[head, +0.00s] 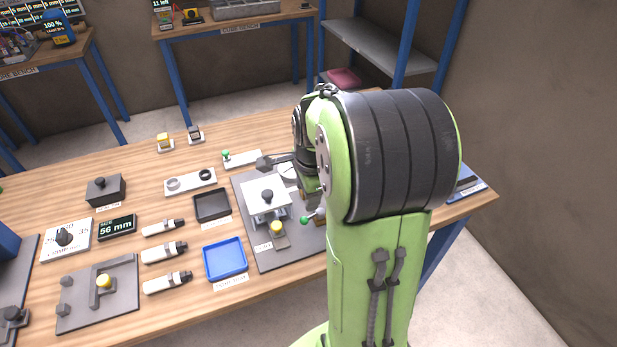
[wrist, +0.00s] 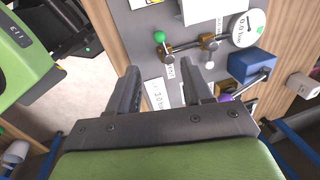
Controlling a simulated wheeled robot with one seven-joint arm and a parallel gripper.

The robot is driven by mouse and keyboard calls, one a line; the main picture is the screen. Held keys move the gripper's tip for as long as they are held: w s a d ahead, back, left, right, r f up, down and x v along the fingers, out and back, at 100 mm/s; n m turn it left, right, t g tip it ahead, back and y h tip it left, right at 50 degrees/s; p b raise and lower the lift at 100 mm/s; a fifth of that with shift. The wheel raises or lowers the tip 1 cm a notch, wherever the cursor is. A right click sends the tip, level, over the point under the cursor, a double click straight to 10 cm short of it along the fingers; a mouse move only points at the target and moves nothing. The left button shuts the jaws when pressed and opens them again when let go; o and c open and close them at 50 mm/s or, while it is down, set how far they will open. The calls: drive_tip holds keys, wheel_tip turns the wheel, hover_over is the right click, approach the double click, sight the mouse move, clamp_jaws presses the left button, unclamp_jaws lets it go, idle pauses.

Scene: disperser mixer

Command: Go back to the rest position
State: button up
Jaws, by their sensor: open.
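My green arm (head: 375,240) fills the right of the head view and hides my gripper and the right part of the table there. In the wrist view my gripper (wrist: 160,82) is open, with nothing between its two dark fingers. Beyond the fingertips lies a grey plate (wrist: 147,68). It carries a green-knobbed lever (wrist: 160,37), a brass-coloured fitting with a white knob (wrist: 209,42), a round dial (wrist: 248,28) and a blue block (wrist: 252,66). The fingers look apart from these fittings.
The wooden table (head: 140,150) holds a blue tray (head: 225,260), a black tray (head: 212,206), several pale cylindrical tools (head: 165,252) and a display reading 56 mm (head: 117,227). A shelf unit (head: 380,45) stands behind. Bare floor (head: 500,290) lies to the right.

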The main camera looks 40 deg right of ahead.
drive_tip(key=shift+s+a+r, duration=0.1)
drive_tip(key=shift+s+r, duration=0.05)
drive_tip(key=shift+r, duration=0.7)
drive_tip(key=shift+s+r, duration=0.15)
drive_tip(key=shift+r, duration=0.65)
